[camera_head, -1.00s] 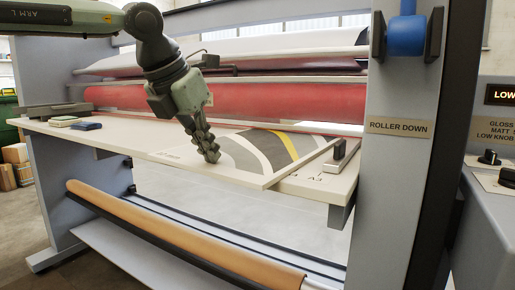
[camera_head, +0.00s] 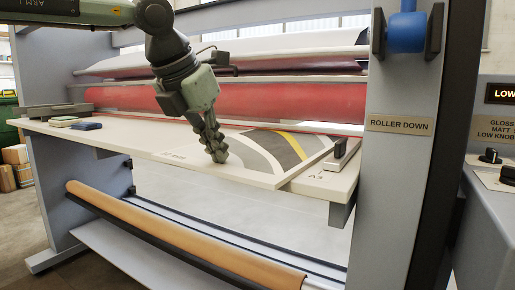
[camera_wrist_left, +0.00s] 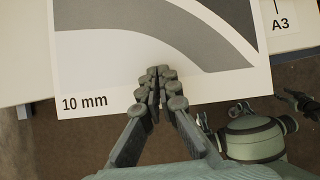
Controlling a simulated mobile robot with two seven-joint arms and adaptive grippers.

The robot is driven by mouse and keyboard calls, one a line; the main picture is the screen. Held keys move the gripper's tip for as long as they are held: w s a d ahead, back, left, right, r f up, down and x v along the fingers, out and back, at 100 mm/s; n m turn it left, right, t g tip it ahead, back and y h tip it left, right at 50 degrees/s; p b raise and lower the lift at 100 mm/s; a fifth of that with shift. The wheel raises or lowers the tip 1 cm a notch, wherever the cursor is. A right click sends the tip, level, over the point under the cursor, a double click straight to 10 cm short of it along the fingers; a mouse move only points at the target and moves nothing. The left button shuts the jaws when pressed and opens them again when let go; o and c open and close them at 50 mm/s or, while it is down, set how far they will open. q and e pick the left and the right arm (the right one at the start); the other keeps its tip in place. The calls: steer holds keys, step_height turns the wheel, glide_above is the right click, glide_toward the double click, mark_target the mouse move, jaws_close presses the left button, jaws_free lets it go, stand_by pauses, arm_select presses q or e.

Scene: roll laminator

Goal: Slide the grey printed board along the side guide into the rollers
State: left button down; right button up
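The printed board (camera_head: 264,150), with grey arcs and a yellow stripe, lies flat on the pale feed table, its front edge overhanging. Its far edge is near the red roller (camera_head: 280,104); I cannot tell whether they touch. The side guide (camera_head: 342,153), a small metal block with a dark strip, stands close by the board's right edge. My left gripper (camera_head: 219,158) is shut, fingertips down at the board's front part. In the left wrist view, its tips (camera_wrist_left: 160,74) are together over the board (camera_wrist_left: 110,75) near the front edge, with nothing visible between them.
The feed table (camera_head: 330,185) shows an A3 mark right of the board. Small pads (camera_head: 86,126) lie at its left end. A machine upright (camera_head: 395,180) stands to the right. A brown roll (camera_head: 180,232) runs below. Greenish parts, perhaps my other arm, show in the wrist view.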

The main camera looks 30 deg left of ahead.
mark_target(241, 166)
arm_select(q)
steer(key=shift+s+d+f, duration=0.1)
steer(key=shift+d+f, duration=0.1)
steer(key=shift+d, duration=0.35)
steer(key=shift+s+d+f, duration=0.1)
steer(key=shift+d+f, duration=0.05)
steer(key=shift+d, duration=0.45)
steer(key=shift+d+r+b, duration=0.1)
steer(key=shift+d+b, duration=0.35)
steer(key=shift+d, duration=0.35)
steer(key=shift+d, duration=0.15)
steer(key=shift+d+r, duration=0.1)
steer(key=shift+d, duration=0.4)
steer(key=shift+d+b, duration=0.5)
steer(key=shift+d, duration=0.1)
steer(key=shift+w+r, duration=0.1)
steer(key=shift+r, duration=0.15)
